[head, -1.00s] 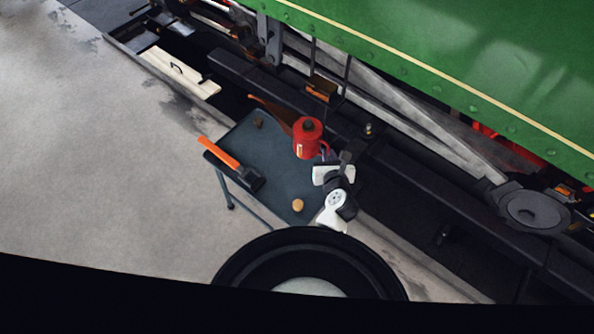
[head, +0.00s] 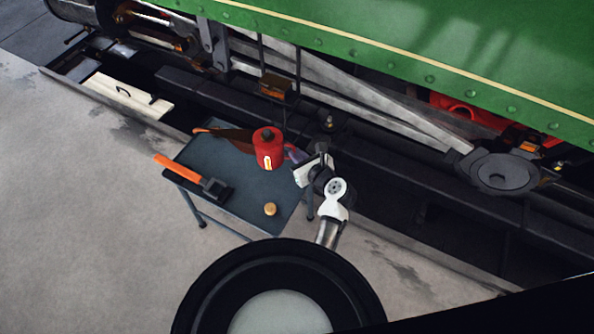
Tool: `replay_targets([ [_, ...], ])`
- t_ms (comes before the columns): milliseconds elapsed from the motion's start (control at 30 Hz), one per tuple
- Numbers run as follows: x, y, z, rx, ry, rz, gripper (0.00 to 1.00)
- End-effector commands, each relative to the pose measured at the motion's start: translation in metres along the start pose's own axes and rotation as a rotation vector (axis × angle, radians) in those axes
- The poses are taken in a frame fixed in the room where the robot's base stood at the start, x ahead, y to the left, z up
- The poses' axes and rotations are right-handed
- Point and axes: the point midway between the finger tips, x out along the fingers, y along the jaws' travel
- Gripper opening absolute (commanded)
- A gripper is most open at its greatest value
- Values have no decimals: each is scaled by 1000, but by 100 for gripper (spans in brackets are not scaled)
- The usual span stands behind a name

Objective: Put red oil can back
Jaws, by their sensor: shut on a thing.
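The red oil can (head: 269,151), with a dark cap and a pale label, is in the head view over the far right part of a dark grey-blue table (head: 215,163). It looks upright. My gripper (head: 292,157) reaches it from the right and is shut on its handle side. The fingertips are small and partly hidden. I cannot tell whether the can's base touches the tabletop or is held just above it.
A hammer with an orange handle (head: 180,167) lies across the table's left edge. A small tan round object (head: 270,209) is near the front. A brown slender thing (head: 222,134) is at the back.

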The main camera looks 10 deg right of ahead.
Motion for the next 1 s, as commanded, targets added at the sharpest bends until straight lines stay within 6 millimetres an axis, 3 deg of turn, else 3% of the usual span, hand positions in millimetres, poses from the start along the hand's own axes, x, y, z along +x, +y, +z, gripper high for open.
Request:
replay_targets([
  [100, 8, -1, -20, 3, -3, -2, 0],
  [333, 14, -1, -36, 1, -4, 0, 0],
  [600, 27, -2, -69, 1, -4, -1, 0],
  [933, 28, -1, -72, 0, -5, -2, 0],
  [1000, 28, -1, -74, 0, -1, -1, 16],
])
